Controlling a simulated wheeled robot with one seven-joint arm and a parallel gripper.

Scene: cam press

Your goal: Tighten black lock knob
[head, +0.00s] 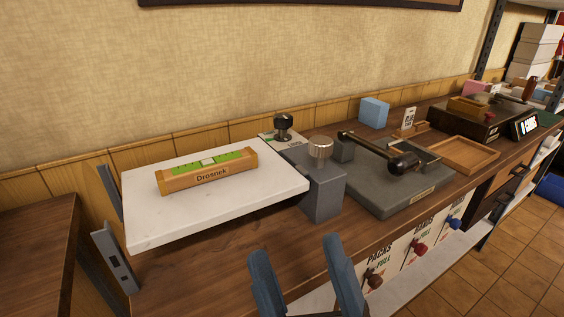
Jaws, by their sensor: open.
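The black lock knob (284,121) stands upright behind the right part of the white slab, on a small base with a printed label too small to read.
A white slab (145,225) carries a wooden spirit level (208,176). A grey block (322,192) with a silver knob (320,147) stands right of the slab. Further right are a grey press base with a black-handled lever (400,163), a blue block (374,112) and a wooden tray (440,152).

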